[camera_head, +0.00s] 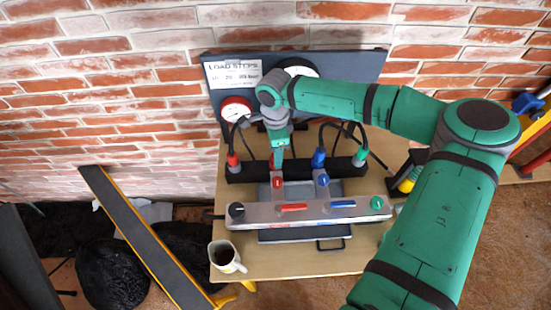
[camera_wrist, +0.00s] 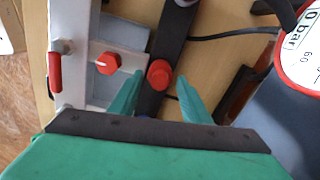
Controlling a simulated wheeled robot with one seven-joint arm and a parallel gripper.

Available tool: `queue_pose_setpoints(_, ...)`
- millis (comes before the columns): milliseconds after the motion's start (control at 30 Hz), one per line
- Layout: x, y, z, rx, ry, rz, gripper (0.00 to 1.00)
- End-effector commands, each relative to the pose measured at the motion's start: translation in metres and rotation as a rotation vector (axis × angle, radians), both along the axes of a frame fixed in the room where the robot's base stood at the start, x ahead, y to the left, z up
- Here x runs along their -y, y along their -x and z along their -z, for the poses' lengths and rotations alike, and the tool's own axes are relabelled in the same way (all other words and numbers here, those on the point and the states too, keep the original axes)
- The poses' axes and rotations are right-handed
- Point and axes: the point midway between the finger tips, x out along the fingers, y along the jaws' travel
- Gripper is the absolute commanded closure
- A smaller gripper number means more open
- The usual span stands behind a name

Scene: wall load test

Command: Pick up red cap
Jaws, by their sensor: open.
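A round red cap (camera_wrist: 160,73) sits on a black block in the wrist view. My gripper (camera_wrist: 160,85) is open, with one green finger on each side of the cap. I cannot tell whether the fingers touch it or how far above it they are. In the head view my gripper (camera_head: 278,158) points down over the black block (camera_head: 250,172) and hides most of this cap. A second red knob (camera_wrist: 107,62) with a white mark stands on a grey plate to the left; it also shows in the head view (camera_head: 277,182).
A silver panel (camera_head: 262,211) with red and blue handles lies in front of the block. Black hoses, a blue connector (camera_head: 318,157) and a gauge (camera_wrist: 300,45) are close by. A mug (camera_head: 226,258) stands at the table's front left. A brick wall is behind.

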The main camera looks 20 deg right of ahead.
Motion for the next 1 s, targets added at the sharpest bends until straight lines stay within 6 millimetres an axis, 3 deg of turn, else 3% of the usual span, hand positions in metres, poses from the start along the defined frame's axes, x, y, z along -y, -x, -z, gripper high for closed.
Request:
queue_pose_setpoints(133,0.0,0.0,0.0,0.0,0.0,-0.001,0.57)
queue_pose_setpoints(300,-0.001,0.0,0.0,0.0,0.0,-0.002,0.97)
queue_pose_setpoints(333,-0.001,0.0,0.0,0.0,0.0,-0.002,1.0)
queue_pose_setpoints(767,-0.001,-0.001,-0.006,0.001,-0.001,-0.002,1.0)
queue_pose_setpoints(1000,-0.001,0.001,-0.036,0.002,0.001,-0.003,1.0)
